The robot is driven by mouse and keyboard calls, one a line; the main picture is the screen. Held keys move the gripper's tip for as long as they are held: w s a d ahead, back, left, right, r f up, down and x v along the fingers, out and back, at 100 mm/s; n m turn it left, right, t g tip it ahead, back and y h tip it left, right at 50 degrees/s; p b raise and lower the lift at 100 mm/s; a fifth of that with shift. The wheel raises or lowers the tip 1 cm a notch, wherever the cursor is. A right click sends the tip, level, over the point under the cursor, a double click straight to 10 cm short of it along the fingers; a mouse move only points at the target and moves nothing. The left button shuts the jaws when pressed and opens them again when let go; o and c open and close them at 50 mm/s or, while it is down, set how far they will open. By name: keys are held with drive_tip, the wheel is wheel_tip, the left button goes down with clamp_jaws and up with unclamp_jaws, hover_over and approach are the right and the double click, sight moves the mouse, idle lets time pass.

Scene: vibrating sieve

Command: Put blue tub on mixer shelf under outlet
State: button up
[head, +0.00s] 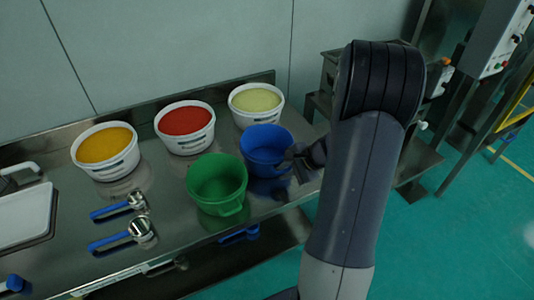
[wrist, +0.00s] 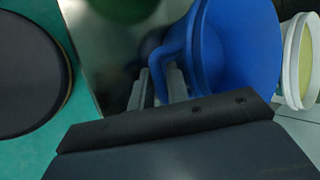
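The blue tub (head: 266,146) stands at the right end of the steel table, empty as far as its inside shows. My gripper (head: 303,160) is at the tub's right side, where its handle is. In the wrist view the tub (wrist: 237,45) fills the upper right, and its blue handle (wrist: 172,52) runs down between the two fingers of my gripper (wrist: 157,88). The fingers are close to the handle; whether they press on it I cannot tell. Metal machinery with a low shelf (head: 418,160) stands right of the table, partly hidden by my arm. No outlet can be made out.
A green tub (head: 217,185) stands left of the blue tub. White tubs of yellow (head: 104,148), red (head: 185,124) and pale (head: 256,101) material line the back. Two blue-handled scoops (head: 128,236) lie at left. A control box (head: 495,38) is at upper right; green floor is open below.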

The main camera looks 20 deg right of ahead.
clamp_jaws()
